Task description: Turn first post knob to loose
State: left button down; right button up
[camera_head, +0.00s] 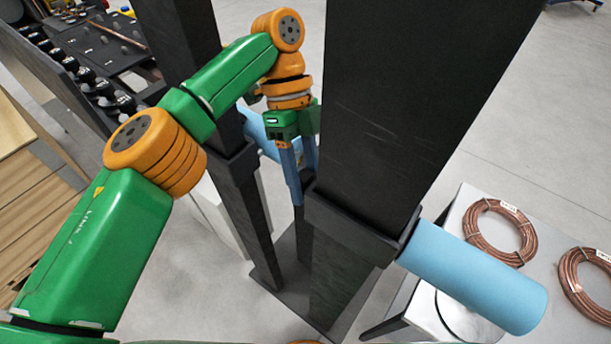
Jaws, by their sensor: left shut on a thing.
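Two dark upright posts stand in front of me, a large near post (400,110) and a thinner one behind it to the left (185,40). Each has a dark collar low down, the near collar (350,225) and the far collar (236,165). My left gripper (302,190) points down between the posts, its fingertips beside the left side of the near collar. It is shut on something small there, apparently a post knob. The knob is hidden by the fingers and the post, so its turn cannot be seen. My right gripper is out of view.
A light blue cylinder (475,278) sticks out right from the near collar; another (262,130) shows behind my left gripper. Copper tube coils (500,232) lie on a pale table at right. A dark rack (105,95) and wooden surface (30,190) stand at left.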

pick_arm(q)
jog(key=shift+c, duration=2.2)
grip_release()
jog(key=shift+o, duration=0.4)
jog(key=shift+w+a, duration=0.1)
